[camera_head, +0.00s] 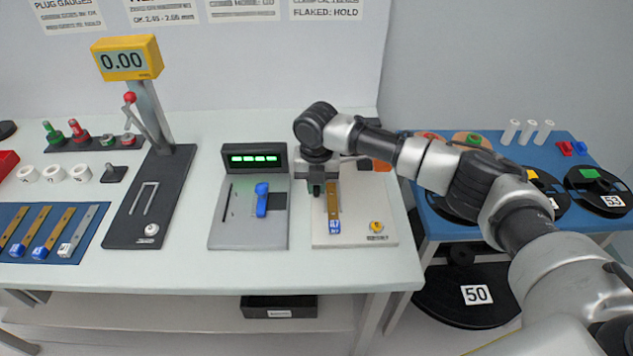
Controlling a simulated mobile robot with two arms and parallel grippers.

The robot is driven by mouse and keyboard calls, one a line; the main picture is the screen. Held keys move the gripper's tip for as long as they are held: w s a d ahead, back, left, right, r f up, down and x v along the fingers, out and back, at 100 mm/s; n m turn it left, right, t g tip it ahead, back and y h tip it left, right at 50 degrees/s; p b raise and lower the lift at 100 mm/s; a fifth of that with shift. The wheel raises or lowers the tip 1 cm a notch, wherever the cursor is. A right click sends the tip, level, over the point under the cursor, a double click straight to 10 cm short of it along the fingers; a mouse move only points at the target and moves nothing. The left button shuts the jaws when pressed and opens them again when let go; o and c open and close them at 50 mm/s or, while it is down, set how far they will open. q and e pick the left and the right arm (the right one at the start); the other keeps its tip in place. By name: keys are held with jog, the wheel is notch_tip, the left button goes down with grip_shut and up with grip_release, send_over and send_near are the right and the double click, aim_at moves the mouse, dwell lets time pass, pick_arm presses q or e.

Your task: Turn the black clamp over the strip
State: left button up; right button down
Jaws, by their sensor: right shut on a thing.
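A brown strip (333,200) with a blue labelled end (334,227) lies on the pale plate (353,237) of the right-hand station. My right gripper (317,184) points down at the back left of this plate, just left of the strip. It is shut on the black clamp (317,190), of which only a small dark part shows under the fingers. The rest of the clamp is hidden by the gripper. I cannot tell whether the clamp touches the strip. My left gripper is not in view.
A grey station with a green-lit display (255,158) and blue lever (262,200) stands just left. An orange knob (376,227) sits at the plate's front right. A blue mat (62,250) with several strips lies far left. A blue side table (440,222) holds spools.

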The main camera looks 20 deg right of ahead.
jog(key=m+p, duration=0.1)
jog(key=p, duration=0.1)
jog(key=m+p, duration=0.3)
jog(key=m, duration=0.1)
jog(key=shift+r+p, duration=0.3)
jog(key=shift+p, duration=0.1)
jog(key=m+p, duration=0.2)
jog(key=shift+m, duration=0.4)
jog(key=m+p, duration=0.4)
jog(key=m, duration=0.1)
jog(key=shift+f, duration=0.1)
jog(key=shift+f+m+p, duration=0.1)
jog(key=shift+m+p, duration=1.05)
jog(key=shift+m, duration=1.25)
jog(key=shift+w+d, duration=0.1)
jog(key=c, duration=1.1)
grip_release()
notch_tip(320, 180, up, 11)
jog(key=shift+f+b, duration=0.15)
jog(key=shift+b, duration=0.3)
